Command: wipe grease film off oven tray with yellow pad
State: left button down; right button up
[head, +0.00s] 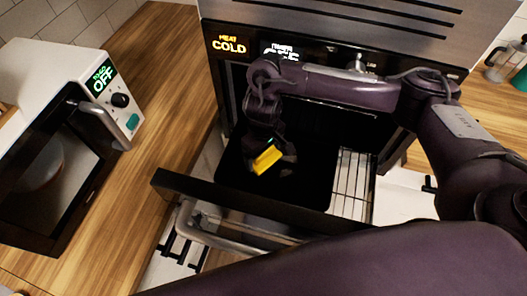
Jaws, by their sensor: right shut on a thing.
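My right gripper (267,156) reaches down over the dark oven tray (312,190) at the mouth of the open oven. It is shut on the yellow pad (266,160), which shows as a small bright block below the dark fingers. The pad is over the left part of the tray; I cannot tell whether it touches the surface. The tray looks almost black, and no grease film can be made out on it. My right forearm hides part of the oven opening. My left gripper is not in view.
The oven door (245,202) hangs open in front, with its handle (235,238) below. A wire rack (350,185) shows right of the tray. The oven display (228,44) reads COLD. A white microwave (70,120) reading OFF stands on the wooden counter (150,110) at left.

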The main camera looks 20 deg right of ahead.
jog(key=shift+f+b, duration=0.45)
jog(key=shift+f, duration=0.45)
dwell(0.5)
jog(key=shift+d+r, duration=0.1)
